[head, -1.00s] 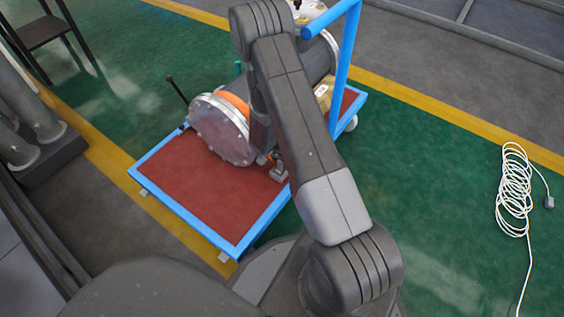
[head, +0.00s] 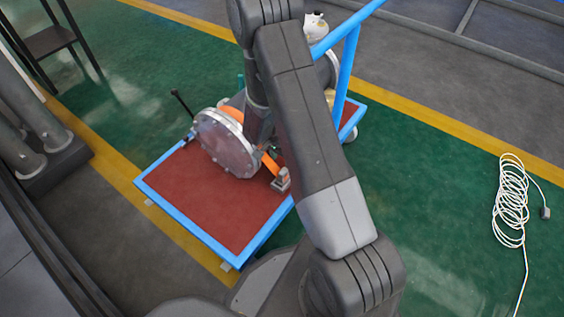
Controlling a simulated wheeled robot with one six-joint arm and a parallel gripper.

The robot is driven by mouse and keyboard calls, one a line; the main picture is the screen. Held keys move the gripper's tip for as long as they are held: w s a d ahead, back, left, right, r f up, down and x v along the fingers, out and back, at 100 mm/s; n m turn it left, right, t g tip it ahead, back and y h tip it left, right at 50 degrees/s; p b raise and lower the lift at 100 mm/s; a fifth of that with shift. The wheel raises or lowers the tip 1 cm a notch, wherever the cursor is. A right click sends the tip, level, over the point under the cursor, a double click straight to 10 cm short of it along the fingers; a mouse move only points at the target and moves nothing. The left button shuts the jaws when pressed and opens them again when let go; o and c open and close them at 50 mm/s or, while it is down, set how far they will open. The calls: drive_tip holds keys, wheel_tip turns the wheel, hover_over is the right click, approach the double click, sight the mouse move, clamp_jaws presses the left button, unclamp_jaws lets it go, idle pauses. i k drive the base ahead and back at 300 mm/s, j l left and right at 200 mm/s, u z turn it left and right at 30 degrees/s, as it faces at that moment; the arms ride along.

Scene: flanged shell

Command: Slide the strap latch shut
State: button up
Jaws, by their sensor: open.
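The flanged shell (head: 226,146) lies on its side on a blue-framed cart, its round bolted grey flange facing the front left. An orange strap (head: 233,113) runs over it behind the flange. An orange length of strap (head: 271,166) comes down to a small grey latch fitting (head: 281,181) near the cart's right edge. Whether the latch is shut is too small to tell. My gripper (head: 271,149) points down beside the shell, close above the strap's lower length. It is open and largely hidden by my arm; I cannot tell whether it touches the strap.
The cart has a red bed (head: 205,210) and a blue handle (head: 347,70) rising behind my arm. A dark rod (head: 182,103) sticks up left of the shell. A coiled white cable (head: 511,195) lies on the green floor at right. The bed's front is bare.

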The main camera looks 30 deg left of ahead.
sight(186, 139)
drive_tip(key=l+u, duration=0.15)
drive_tip(key=u, duration=1.2)
drive_tip(key=j+u, duration=0.1)
drive_tip(key=u, duration=0.75)
drive_tip(key=i, duration=0.05)
